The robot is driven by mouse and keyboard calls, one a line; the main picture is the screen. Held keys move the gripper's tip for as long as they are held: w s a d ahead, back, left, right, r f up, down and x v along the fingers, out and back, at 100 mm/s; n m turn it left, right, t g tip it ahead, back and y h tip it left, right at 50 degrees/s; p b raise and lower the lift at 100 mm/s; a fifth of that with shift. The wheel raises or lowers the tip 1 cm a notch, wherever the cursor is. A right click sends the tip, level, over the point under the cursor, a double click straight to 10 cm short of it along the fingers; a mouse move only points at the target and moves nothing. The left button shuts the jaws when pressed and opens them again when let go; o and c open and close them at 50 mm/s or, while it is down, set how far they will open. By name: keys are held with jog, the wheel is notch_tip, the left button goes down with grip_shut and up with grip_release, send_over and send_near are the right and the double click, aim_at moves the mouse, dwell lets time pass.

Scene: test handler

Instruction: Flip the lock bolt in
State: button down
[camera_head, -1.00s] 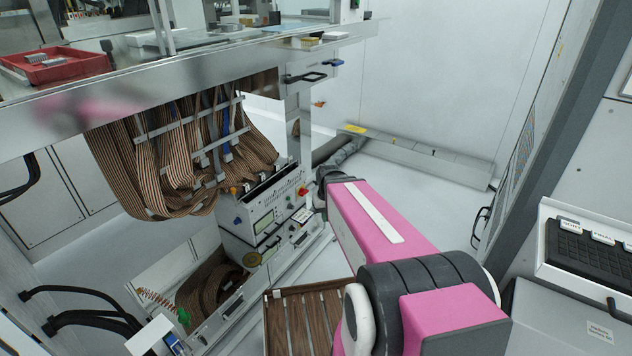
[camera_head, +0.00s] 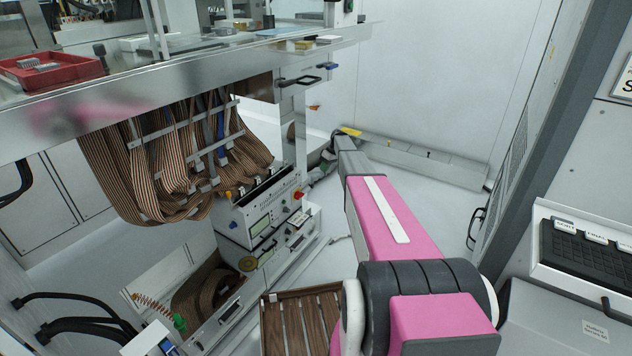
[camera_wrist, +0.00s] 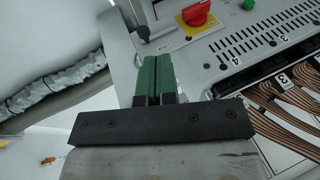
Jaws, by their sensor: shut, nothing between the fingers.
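In the wrist view my gripper (camera_wrist: 157,62) shows two green fingers pressed together, with nothing between them. Just beyond the fingertips is a small dark knob on a light bracket (camera_wrist: 144,33), at the left end of the instrument's panel. It may be the lock bolt, but its exact position is unclear. A small label (camera_wrist: 165,46) lies beside it; I cannot read it clearly. Whether the fingertips touch the knob cannot be told. In the head view the white instrument box (camera_head: 262,215) stands below the bench. My gripper is not clearly visible there.
A red rotary switch (camera_wrist: 197,14) on a yellow plate and a green button (camera_wrist: 249,4) sit right of the fingers. Brown ribbon cables (camera_wrist: 290,122) plug in at the right. A foil-wrapped hose (camera_wrist: 60,85) runs at the left. More cables (camera_head: 165,170) hang beneath the bench.

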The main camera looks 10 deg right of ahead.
jog(key=w+d+n, duration=0.1)
jog(key=w+d, duration=0.3)
jog(key=w, duration=0.4)
jog(key=shift+w+f+n+y, duration=0.3)
jog(key=shift+y, duration=0.1)
send_near(311, 186)
jog(key=w+f, duration=0.4)
jog(key=shift+s+a+f, duration=0.8)
jog(key=shift+s+f, duration=0.25)
jog(key=shift+f, duration=0.05)
